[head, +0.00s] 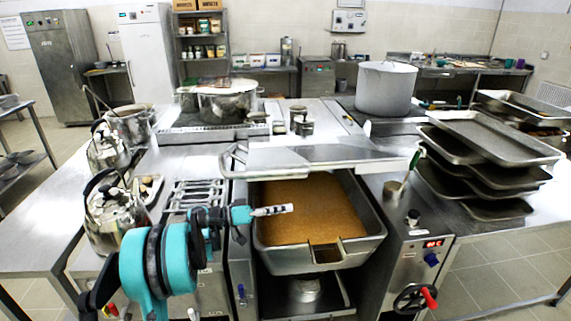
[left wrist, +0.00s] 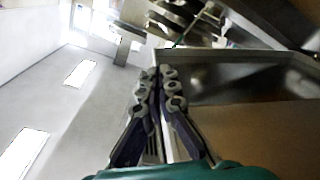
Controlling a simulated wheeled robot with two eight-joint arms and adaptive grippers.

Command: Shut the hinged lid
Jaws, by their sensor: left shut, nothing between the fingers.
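The hinged lid (head: 325,155) is a steel panel raised at the back of a rectangular pan (head: 376,222); it appears nearly edge-on, with a bar handle (head: 232,160) at its left end. The pan is open and holds an orange-brown filling (head: 315,215). My left gripper (head: 290,209) is shut and empty, pointing right over the pan's left side, in front of and below the lid. In the left wrist view its closed fingers (left wrist: 165,72) show beside the pan's wall (left wrist: 215,80) and the brown filling (left wrist: 250,125). My right gripper is not in view.
A control panel (head: 415,265) with a red-knobbed crank (head: 428,298) stands right of the pan. Stacked trays (head: 480,150) lie farther right. Steel kettles (head: 115,215) stand on the left counter. A large stockpot (head: 385,90) stands behind the lid.

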